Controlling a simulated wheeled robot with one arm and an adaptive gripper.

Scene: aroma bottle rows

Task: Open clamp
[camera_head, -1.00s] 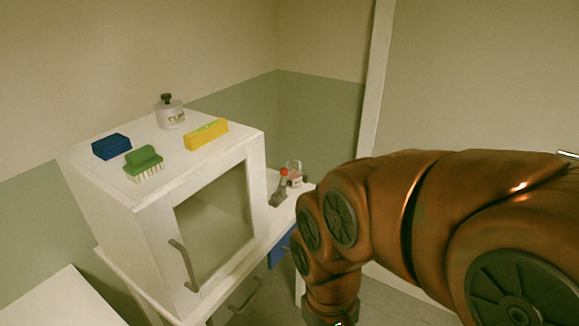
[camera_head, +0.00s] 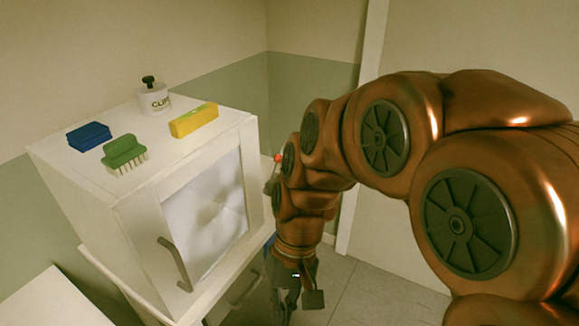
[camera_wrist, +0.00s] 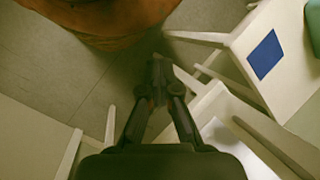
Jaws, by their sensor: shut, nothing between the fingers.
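A small red tip (camera_head: 278,158) shows beside the right side of the white cabinet, at the left edge of my arm. It looks like the knob of the clamp. The rest of the clamp is hidden behind my arm in the head view, and I cannot make it out in the wrist view. My gripper (camera_head: 290,308) hangs pointing down at the bottom of the head view, right of the cabinet and well below the red tip. In the wrist view my gripper (camera_wrist: 158,64) is shut with its fingertips together, empty, over the floor.
The white cabinet (camera_head: 125,235) with a glass door and handle (camera_head: 174,264) stands left of my arm. Grey floor (camera_head: 370,290) is open at right.

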